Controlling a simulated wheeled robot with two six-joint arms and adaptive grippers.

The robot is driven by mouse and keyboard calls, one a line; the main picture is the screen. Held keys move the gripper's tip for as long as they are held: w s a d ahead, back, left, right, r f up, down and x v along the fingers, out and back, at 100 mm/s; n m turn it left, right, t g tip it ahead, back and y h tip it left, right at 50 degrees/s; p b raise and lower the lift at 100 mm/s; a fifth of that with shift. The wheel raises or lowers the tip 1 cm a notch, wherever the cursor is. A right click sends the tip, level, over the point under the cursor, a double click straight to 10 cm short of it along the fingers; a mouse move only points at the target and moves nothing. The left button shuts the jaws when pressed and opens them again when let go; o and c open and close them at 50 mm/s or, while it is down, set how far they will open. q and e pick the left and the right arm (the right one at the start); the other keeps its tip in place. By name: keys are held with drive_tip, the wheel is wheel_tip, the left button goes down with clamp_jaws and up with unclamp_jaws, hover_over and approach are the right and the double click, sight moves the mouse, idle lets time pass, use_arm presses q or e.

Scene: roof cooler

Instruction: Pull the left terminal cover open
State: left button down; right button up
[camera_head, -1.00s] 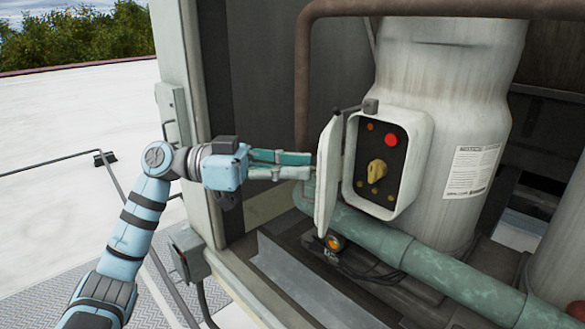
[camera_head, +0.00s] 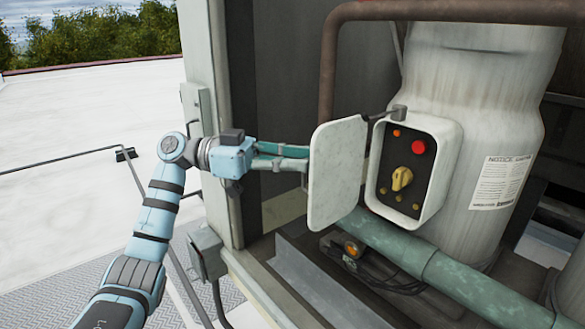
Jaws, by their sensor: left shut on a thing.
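The left terminal cover (camera_head: 338,172) is a pale, rounded plate. It stands swung out to the left of the terminal box (camera_head: 447,165), with its broad face showing. The box is open to view, with a red button, a yellow knob and small orange lights on a black panel (camera_head: 401,175). My left gripper (camera_head: 306,160) is shut on the cover at its left edge. Its fingertips are partly hidden at the cover. My right gripper is not in view.
A brown pipe (camera_head: 327,75) runs down behind the cover and across the top. A green pipe (camera_head: 425,262) passes below the box. A grey cabinet post (camera_head: 209,100) stands behind my left arm. A second tank is at the right edge.

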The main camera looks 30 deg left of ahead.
use_arm(q)
drive_tip(key=shift+w+a+r, duration=0.2)
drive_tip(key=shift+w+a, duration=0.2)
drive_tip(key=c, duration=2)
unclamp_jaws()
drive_tip(key=shift+o, duration=1.1)
drive_tip(key=shift+w+d+f, duration=0.1)
drive_tip(key=shift+w+d, duration=0.1)
drive_tip(key=shift+d, duration=0.1)
drive_tip(key=shift+s, duration=0.1)
